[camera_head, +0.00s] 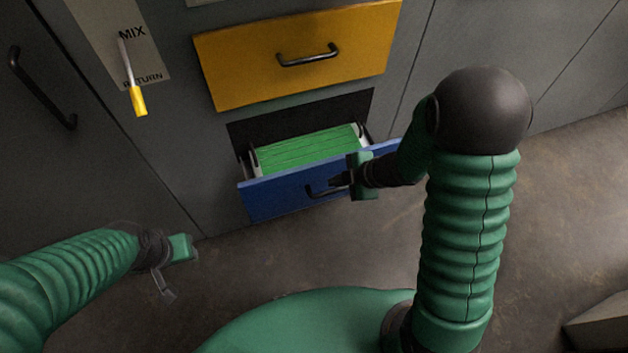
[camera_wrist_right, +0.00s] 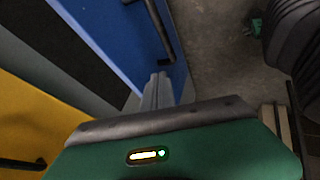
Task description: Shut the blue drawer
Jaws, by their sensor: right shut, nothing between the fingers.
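The blue drawer (camera_head: 275,193) is the lower one in the grey cabinet and stands partly open, with green contents (camera_head: 310,148) showing inside. Its dark handle (camera_head: 316,190) is on the front. My right gripper (camera_head: 338,182) is shut and empty, at the drawer front beside the handle; I cannot tell whether it touches. In the right wrist view the shut fingers (camera_wrist_right: 157,90) point at the blue front (camera_wrist_right: 125,38), close to the handle (camera_wrist_right: 158,30). My left gripper (camera_head: 178,268) is low at left, away from the drawer; its jaw state is unclear.
A yellow drawer (camera_head: 240,65) above is shut. A dark cabinet handle (camera_head: 42,92) is at far left. The floor (camera_head: 270,255) before the drawer is clear. A grey block (camera_head: 600,325) lies lower right.

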